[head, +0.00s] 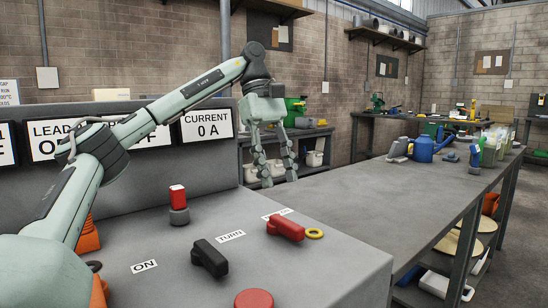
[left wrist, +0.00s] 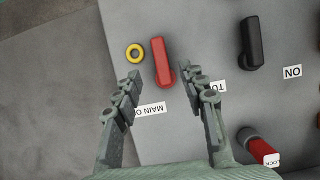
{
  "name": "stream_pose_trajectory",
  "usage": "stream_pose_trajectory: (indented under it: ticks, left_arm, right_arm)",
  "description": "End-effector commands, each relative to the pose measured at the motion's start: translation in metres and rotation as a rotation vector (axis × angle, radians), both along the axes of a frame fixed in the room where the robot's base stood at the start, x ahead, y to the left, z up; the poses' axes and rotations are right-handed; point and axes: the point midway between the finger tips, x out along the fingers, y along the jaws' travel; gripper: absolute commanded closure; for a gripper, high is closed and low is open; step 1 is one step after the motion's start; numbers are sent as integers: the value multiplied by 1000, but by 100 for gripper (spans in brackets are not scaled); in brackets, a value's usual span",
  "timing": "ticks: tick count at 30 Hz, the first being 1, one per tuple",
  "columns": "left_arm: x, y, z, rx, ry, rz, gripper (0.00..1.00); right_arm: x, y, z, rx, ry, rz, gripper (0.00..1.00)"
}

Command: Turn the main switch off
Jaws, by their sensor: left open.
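The main switch is a red handle (head: 286,228) on the grey sloping panel, beside a yellow ring (head: 314,234). In the left wrist view, the red handle (left wrist: 161,60) points away from the gripper, with the yellow ring (left wrist: 135,54) to its left and a partly covered "MAIN O" label (left wrist: 151,109) near its base. My left gripper (head: 280,180) is open and empty, fingers pointing down, above and beyond the handle in the head view. In the left wrist view, its fingertips (left wrist: 160,76) lie either side of the handle's line; no contact is visible. My right gripper is not in view.
A black handle (head: 209,258) by a "TURN" label, a red-topped lock piece (head: 178,198) and a red button (head: 254,299) share the panel. Display signs, including "CURRENT 0 A" (head: 207,124), stand behind. A long grey table (head: 400,195) extends right, its near part clear.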

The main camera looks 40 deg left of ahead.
Motion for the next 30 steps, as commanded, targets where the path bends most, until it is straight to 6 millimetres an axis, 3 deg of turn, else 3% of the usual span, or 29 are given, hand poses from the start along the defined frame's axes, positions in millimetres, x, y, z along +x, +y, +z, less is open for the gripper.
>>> stream_pose_trajectory:
  ticks: [10,30]
  left_arm:
    - [1,9,24,0,-1,0,59]
    - [1,11,25,0,0,0,59]
  right_arm:
    - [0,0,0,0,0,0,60]
    - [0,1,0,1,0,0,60]
